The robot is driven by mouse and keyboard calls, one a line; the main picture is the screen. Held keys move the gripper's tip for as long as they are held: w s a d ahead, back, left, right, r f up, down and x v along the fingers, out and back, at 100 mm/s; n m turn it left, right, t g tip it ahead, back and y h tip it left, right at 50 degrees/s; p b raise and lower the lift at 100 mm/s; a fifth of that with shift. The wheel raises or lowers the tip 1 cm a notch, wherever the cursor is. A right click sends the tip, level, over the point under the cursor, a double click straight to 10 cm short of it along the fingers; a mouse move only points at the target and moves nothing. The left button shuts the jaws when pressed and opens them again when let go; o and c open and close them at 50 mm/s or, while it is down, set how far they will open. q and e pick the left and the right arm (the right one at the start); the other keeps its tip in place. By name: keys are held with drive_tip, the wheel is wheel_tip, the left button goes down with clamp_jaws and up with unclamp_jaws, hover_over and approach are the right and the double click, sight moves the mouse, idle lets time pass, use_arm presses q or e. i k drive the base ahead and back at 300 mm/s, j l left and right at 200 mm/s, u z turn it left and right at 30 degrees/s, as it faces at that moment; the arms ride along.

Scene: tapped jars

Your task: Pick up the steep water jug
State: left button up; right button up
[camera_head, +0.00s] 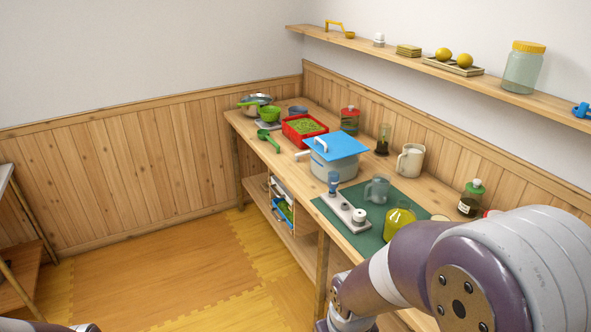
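Several vessels could be the steep water jug; I cannot tell which. A cream jug with a handle (411,160) stands upright near the back of the bench. A small grey-blue jug (377,190) stands on the green mat (349,229). A round glass jug of yellow-green liquid (398,221) stands towards the mat's right end, close to my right arm. My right arm crosses the lower right, hiding that end of the bench; its gripper is out of view below. Only a sliver of my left arm shows at bottom left; its gripper is not in view.
A grey base with a blue-topped part (357,221) lies on the mat. The floor left of the bench is clear.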

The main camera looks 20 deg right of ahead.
sight(379, 186)
drive_tip(key=i+j+u, duration=0.15)
drive_tip(key=i, duration=0.75)
drive_tip(key=i+j+u, duration=0.15)
drive_tip(key=i, duration=0.8)
drive_tip(key=i+l+z, duration=0.1)
drive_tip(key=i+z, duration=0.25)
drive_tip(key=z, duration=0.15)
drive_tip(key=i+z, duration=0.3)
drive_tip(key=z, duration=0.2)
drive_tip(key=i+j+z, duration=0.2)
drive_tip(key=i+z, duration=0.25)
drive_tip(key=i+l+z, duration=0.1)
drive_tip(key=z, duration=0.35)
drive_tip(key=i+z, duration=0.3)
drive_tip(key=z, duration=0.15)
drive_tip(key=i+j+z, duration=0.1)
drive_tip(key=z, duration=0.35)
drive_tip(key=i+j, duration=0.05)
drive_tip(key=i, duration=0.05)
